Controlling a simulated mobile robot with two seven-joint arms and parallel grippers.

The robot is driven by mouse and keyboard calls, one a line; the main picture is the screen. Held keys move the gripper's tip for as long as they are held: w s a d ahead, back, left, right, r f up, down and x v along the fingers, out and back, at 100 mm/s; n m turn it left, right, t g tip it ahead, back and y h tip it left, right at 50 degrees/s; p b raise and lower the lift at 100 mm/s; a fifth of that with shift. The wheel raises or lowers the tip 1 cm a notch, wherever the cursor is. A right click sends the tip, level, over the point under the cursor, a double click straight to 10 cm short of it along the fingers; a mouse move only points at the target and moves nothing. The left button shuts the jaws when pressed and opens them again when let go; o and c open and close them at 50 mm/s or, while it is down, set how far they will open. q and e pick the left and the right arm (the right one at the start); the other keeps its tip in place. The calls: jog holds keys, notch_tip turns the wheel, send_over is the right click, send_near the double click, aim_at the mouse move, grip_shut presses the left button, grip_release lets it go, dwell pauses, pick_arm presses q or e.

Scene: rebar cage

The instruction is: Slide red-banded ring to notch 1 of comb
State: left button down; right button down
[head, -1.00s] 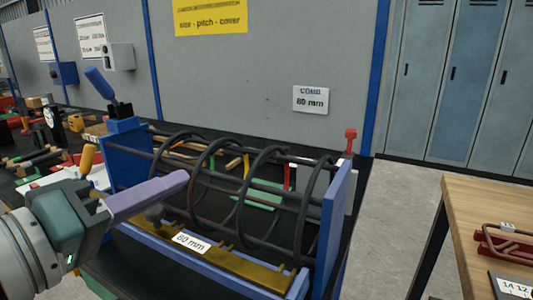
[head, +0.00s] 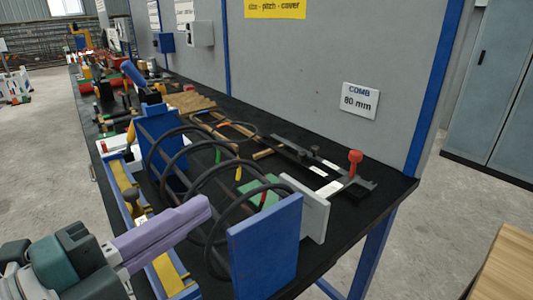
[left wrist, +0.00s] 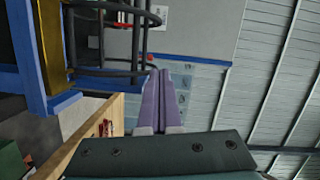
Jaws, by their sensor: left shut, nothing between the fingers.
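Several dark rings (head: 152,160) stand in a row around long dark bars between two blue end plates (head: 265,250). A small red mark (head: 262,198) shows near the right-hand rings; I cannot tell which ring carries it. The brass comb strip (head: 124,187) runs along the front of the blue frame, and my left arm partly covers it; its notches are too small to tell. It also shows in the left wrist view (left wrist: 52,45). My left gripper (head: 205,208), with purple fingers, is shut and empty in front of the rings. In the left wrist view its fingers (left wrist: 163,72) lie together near a ring's dark bar.
A white plate (head: 306,208) stands behind the near end plate. A dark gauge with a red knob (head: 355,157) lies on the black bench behind. Tools crowd the bench at far left. A wooden table (head: 500,270) stands at the lower right, with floor between.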

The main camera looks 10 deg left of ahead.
aim_at(235, 164)
pick_arm(q)
jog(key=w+f, duration=0.1)
jog(key=w, duration=0.7)
jog(key=shift+w+a, duration=0.2)
jog(key=shift+w, duration=0.05)
jog(key=shift+w+a+f, duration=0.1)
jog(key=shift+w+a, duration=0.2)
jog(key=shift+a, duration=0.1)
